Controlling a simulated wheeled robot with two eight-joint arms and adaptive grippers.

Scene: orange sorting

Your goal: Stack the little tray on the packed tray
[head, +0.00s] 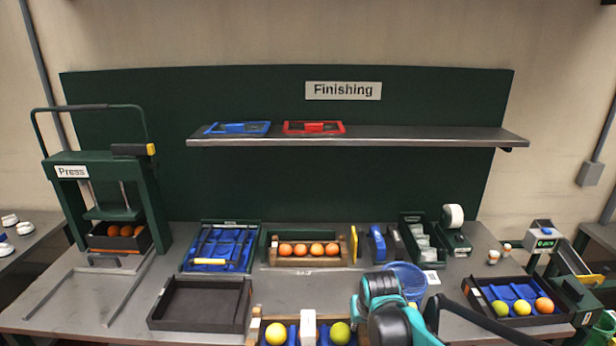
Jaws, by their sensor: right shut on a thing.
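A small tray with wooden ends (255,327) is at the bottom centre of the head view, cut off by the lower edge. It holds a yellow fruit (276,333), a yellow-green fruit (340,333) and a white upright piece (308,327) between them. My teal and black right gripper (366,308) is at its right end and is shut on it; the fingertips are mostly hidden. A similar tray packed with a row of several oranges (308,250) stands farther back on the table, its wooden end (343,250) clear of my gripper. My left gripper is not in view.
An empty black tray (200,304) lies front left, a blue-lined tray (220,247) behind it. A blue round container (407,277) is beside my right arm. A fruit tray (477,297) stands right, the press (112,190) left. A shelf (400,138) overhangs the back.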

